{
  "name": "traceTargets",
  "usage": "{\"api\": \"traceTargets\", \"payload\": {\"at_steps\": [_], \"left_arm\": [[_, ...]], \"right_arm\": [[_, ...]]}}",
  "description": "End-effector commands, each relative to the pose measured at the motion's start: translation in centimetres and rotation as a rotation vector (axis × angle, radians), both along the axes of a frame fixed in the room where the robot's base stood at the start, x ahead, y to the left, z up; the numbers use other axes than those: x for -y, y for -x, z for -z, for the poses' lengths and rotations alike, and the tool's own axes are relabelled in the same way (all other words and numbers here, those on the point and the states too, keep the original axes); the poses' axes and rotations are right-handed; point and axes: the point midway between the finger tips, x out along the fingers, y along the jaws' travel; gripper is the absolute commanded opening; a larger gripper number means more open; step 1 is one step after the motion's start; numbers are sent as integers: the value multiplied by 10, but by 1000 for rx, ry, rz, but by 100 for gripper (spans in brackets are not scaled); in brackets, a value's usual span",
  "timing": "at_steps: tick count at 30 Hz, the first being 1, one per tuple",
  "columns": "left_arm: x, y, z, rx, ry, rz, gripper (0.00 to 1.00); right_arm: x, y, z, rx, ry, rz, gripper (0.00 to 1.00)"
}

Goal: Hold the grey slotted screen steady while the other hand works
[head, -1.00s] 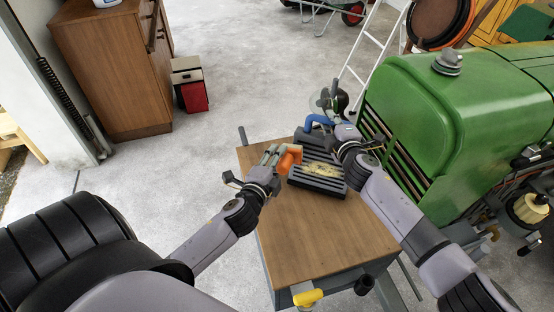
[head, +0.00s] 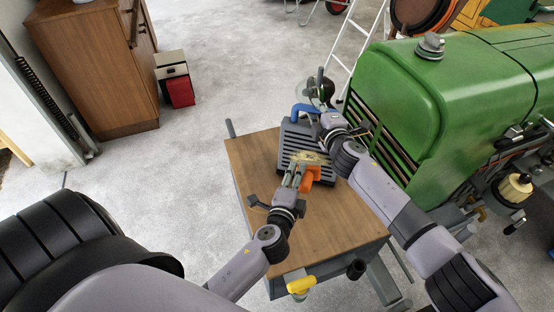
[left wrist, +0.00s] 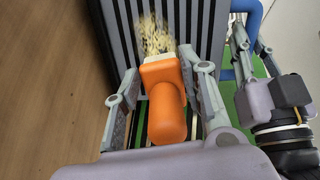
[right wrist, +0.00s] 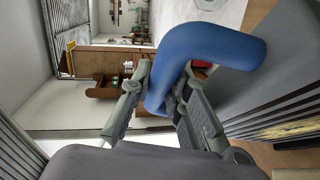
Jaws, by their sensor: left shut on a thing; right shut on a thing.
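My right gripper (head: 322,113) is shut on that handle; the right wrist view shows the blue bar (right wrist: 212,48) between the fingers. My left gripper (head: 297,172) is shut on an orange-handled brush (head: 310,178) at the screen's near edge. In the left wrist view the brush's pale head (left wrist: 160,58) is by the chaff; I cannot tell whether it touches the slats.
The wooden table top (head: 335,225) is clear in front of the screen. A yellow-handled tool (head: 300,285) is at its front edge. The green tractor (head: 420,100) stands close on the right. A red and grey bin (head: 178,85) stands on the floor at left.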

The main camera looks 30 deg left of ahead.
Motion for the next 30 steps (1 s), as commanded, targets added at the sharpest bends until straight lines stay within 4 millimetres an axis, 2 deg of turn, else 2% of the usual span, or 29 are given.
{"api": "traceTargets", "payload": {"at_steps": [1,3,7,21,30], "left_arm": [[16,-1,2,3,5,3,0],[31,-1,3,7,2,8,0],[46,-2,3,13,-1,15,0],[40,-28,9,14,-3,16,0],[40,-30,9,14,-2,16,0]], "right_arm": [[2,1,8,-10,4,5,0],[3,0,8,-11,5,5,0],[3,0,8,-12,6,6,0],[4,0,10,-12,7,8,0],[4,0,10,-12,9,9,0]]}}
